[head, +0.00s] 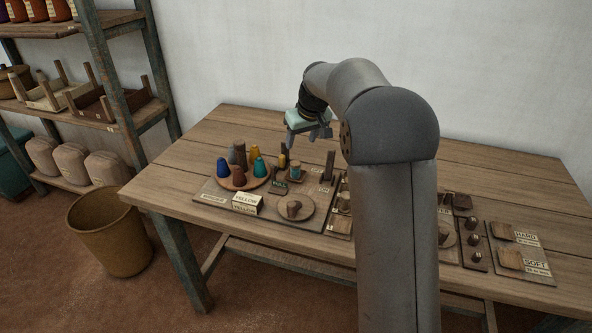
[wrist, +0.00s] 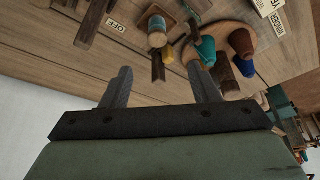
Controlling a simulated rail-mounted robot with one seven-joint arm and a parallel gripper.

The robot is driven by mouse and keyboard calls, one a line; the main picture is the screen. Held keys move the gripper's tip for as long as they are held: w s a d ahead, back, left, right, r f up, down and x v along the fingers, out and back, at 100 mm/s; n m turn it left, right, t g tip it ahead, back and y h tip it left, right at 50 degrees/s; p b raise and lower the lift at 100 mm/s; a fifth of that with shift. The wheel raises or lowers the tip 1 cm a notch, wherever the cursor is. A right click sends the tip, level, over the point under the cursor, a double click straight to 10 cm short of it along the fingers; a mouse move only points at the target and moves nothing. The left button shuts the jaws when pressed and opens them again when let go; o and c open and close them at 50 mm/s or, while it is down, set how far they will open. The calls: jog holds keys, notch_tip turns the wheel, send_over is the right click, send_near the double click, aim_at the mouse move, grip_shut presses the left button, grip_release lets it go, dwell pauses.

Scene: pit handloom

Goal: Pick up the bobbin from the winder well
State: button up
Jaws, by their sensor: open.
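A bobbin with a blue band and pale top (head: 295,169) stands upright in a small square wooden holder (head: 301,179) near the middle of the bench's left half. In the wrist view the bobbin (wrist: 157,32) shows near the top, beyond the fingers, with its square holder (wrist: 172,12) around its base. My gripper (head: 309,137) hangs above and behind it in the head view. In the wrist view my gripper (wrist: 162,82) has its two fingers wide apart with nothing between them. The gap between the fingers and the bobbin is clear of contact.
A round wooden tray (head: 264,181) with several coloured cones stands left of the bobbin. The bench's back left (head: 210,138) is bare.

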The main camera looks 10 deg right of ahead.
aim_at(296, 163)
jog(key=x, duration=0.8)
jog(key=shift+p, duration=0.35)
jog(key=p+x, duration=0.1)
jog(key=x, duration=0.4)
jog(key=shift+d+f, duration=0.1)
jog(key=shift+d, duration=0.05)
jog(key=c, duration=1)
